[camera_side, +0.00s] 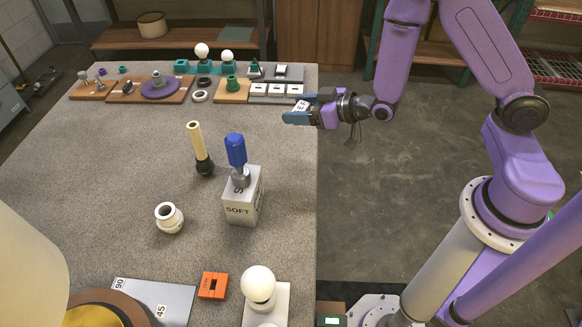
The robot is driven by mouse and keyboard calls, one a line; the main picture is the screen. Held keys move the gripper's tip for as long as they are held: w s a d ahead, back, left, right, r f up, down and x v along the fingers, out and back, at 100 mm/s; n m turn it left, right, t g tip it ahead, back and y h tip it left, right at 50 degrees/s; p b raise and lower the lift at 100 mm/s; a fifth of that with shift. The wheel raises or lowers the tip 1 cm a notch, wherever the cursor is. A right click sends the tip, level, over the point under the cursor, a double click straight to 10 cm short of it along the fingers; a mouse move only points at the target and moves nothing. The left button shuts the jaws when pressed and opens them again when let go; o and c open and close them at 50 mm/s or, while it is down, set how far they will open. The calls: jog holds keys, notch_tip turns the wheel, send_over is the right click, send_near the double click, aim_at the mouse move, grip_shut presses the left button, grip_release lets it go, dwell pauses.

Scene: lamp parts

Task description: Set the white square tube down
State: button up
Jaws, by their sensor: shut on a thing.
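My gripper (299,110) points left, at the right edge of the table (130,190), near its back. It is shut on a small white piece with dark lettering, which I take to be the white square tube (301,105). The fingers hide much of the tube. I cannot tell whether it touches the table or hangs just above it.
White blocks (276,89) stand in a row just behind my gripper. Bare table lies left of my gripper.

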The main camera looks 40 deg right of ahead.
aim_at(286, 172)
jog(key=s+a+f+n+g+y, duration=0.2)
jog(key=a+n+g+y, duration=0.1)
jog(key=a, duration=0.4)
jog(key=shift+s+n+y, duration=0.25)
jog(key=shift+n+y, duration=0.35)
jog(key=shift+y, duration=0.1)
jog(key=shift+f, duration=0.1)
jog(key=shift+f, duration=4.8)
jog(key=shift+f, duration=0.2)
jog(key=o, duration=1)
jog(key=shift+o, duration=0.2)
